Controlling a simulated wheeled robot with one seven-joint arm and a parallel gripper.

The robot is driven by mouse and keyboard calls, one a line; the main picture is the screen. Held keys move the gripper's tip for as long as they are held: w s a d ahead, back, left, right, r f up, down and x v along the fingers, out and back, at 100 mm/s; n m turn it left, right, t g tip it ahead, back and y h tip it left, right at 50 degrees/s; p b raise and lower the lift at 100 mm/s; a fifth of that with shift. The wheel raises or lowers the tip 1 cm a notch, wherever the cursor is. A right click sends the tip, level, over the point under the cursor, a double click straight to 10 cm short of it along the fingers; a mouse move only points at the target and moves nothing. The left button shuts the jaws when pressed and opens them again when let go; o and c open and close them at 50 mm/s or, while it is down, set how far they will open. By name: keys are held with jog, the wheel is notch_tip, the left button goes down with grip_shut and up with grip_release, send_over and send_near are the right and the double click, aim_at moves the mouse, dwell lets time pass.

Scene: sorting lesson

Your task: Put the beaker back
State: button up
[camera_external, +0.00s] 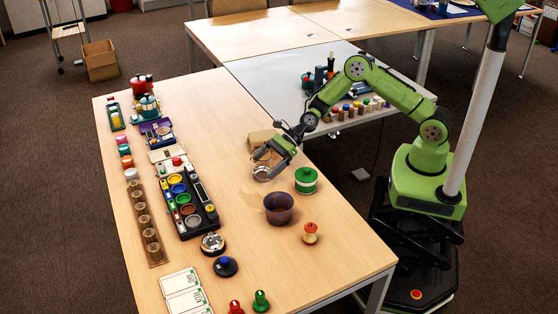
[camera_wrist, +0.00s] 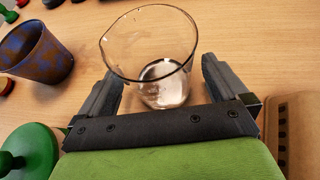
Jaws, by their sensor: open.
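A clear glass beaker (camera_wrist: 150,50) with a pouring lip stands upright on the wooden table in the wrist view. In the external view the beaker (camera_external: 263,173) is small and partly hidden by my gripper. My gripper (camera_wrist: 160,85) is open, with one finger on each side of the beaker's near part. I cannot tell whether either finger touches the glass. In the external view my gripper (camera_external: 272,158) reaches down over the table from the right.
A dark purple-brown cup (camera_external: 278,208) and a green round container (camera_external: 306,181) stand close by. A cardboard box (camera_external: 262,138) is behind the gripper. A red-topped piece (camera_external: 310,233) stands nearer the front. A black tray of coloured dishes (camera_external: 187,200) lies left. The front right tabletop is clear.

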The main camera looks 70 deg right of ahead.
jog(key=p+v, duration=0.3)
jog(key=v, duration=0.9)
jog(key=s+d+r+n+h, duration=0.3)
jog(key=s+r+n, duration=0.3)
jog(key=s+n, duration=0.2)
jog(key=s+d+r+n+g+h, duration=0.1)
jog(key=s+d+r+n+h, duration=0.2)
jog(key=s, duration=0.9)
jog(key=s+d+r+n+h, duration=0.3)
jog(key=s+d+r+n, duration=0.2)
jog(key=s+r+n, duration=0.4)
jog(key=s+n, duration=0.2)
jog(key=n, duration=0.3)
jog(key=shift+r+g+h, duration=0.15)
jog(key=shift+g+h, duration=0.15)
jog(key=shift+h, duration=0.1)
